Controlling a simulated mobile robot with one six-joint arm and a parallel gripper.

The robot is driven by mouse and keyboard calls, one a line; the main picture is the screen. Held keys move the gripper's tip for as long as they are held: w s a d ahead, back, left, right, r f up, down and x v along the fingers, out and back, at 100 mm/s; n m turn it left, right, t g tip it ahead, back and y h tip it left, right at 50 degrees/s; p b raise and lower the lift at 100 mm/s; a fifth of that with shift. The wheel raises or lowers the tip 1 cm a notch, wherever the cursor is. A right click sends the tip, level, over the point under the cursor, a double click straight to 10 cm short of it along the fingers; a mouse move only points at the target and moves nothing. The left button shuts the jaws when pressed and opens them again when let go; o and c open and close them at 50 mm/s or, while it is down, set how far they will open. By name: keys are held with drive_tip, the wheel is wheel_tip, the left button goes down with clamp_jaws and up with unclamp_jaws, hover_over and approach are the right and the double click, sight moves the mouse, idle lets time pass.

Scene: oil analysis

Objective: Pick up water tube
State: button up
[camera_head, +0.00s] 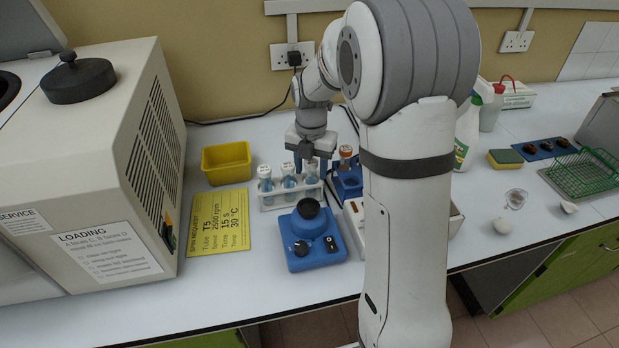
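A white rack (283,204) stands on the bench and holds clear tubes with bluish contents. The left tube (265,184), the middle tube (288,180) and the right tube (311,175) stand upright in a row. I cannot read which one is the water tube. My gripper (310,165) points down at the right end of the rack, its dark fingers at the top of the right tube. Whether the fingers touch this tube or are shut on it is too small to tell.
A blue mixer (311,241) with a black cup stands in front of the rack. A yellow bin (227,163) and a yellow instruction card (218,222) lie to the left, beside a large centrifuge (110,170). An orange-capped tube (346,156) stands in a blue holder (347,184) right of my gripper.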

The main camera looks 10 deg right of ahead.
drive_tip(key=c, duration=0.8)
wheel_tip(320, 180, up, 10)
idle(0.3)
